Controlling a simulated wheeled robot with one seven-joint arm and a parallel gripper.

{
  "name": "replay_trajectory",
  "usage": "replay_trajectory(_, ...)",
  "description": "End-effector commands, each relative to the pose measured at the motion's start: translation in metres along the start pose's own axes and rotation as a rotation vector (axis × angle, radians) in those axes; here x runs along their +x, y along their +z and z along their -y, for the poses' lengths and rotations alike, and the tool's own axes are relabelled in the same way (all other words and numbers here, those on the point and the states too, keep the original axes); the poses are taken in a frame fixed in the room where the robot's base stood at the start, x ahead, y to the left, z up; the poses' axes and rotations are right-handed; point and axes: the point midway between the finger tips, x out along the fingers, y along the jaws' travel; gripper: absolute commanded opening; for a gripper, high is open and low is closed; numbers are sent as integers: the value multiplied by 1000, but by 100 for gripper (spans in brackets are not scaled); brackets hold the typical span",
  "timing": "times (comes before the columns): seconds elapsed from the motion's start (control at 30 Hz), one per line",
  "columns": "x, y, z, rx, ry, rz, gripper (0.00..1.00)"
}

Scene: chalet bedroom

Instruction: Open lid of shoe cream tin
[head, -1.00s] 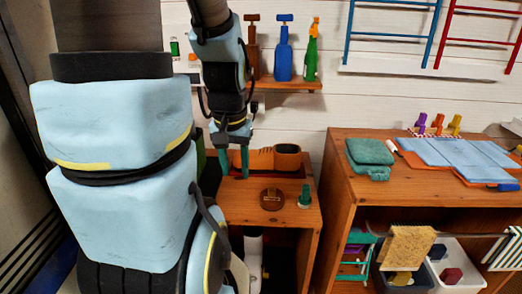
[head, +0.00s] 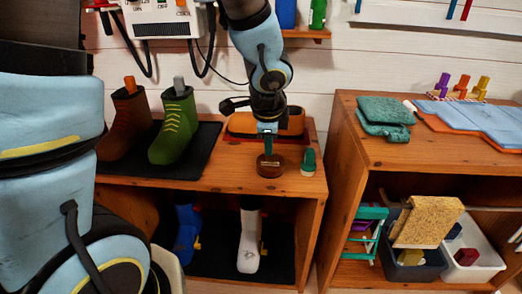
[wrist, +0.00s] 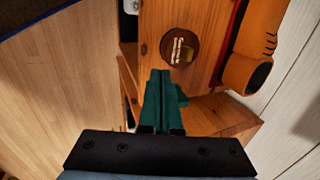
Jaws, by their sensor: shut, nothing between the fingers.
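The round brown shoe cream tin (head: 271,166) sits on the wooden cabinet top (head: 232,178), near its front edge. In the wrist view the tin (wrist: 180,48) shows pale markings and a small yellowish patch on its top. Its lid looks closed on it. My gripper (head: 267,150) points down over the tin in the head view, its teal fingers overlapping the tin's upper part. In the wrist view the fingertips (wrist: 160,72) are together and empty, just below the tin in the picture. I cannot tell whether they touch the tin.
A small green object (head: 309,162) stands close to the tin's right. An orange shoe (head: 292,122) lies behind my gripper. Green (head: 174,125) and brown (head: 125,122) boots stand on a black mat at left. A second cabinet (head: 350,150) stands at right, across a narrow gap.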

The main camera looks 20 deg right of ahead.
Motion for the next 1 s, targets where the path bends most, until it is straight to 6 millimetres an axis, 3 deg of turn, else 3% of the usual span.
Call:
replay_trajectory(0.1,28,0,-3,0,3,2,0)
replay_trajectory(0.4,89,1,-3,-3,3,3,0)
replay_trajectory(0.6,91,2,28,-5,1,2,0)
replay_trajectory(1.0,98,2,37,-5,1,2,0)
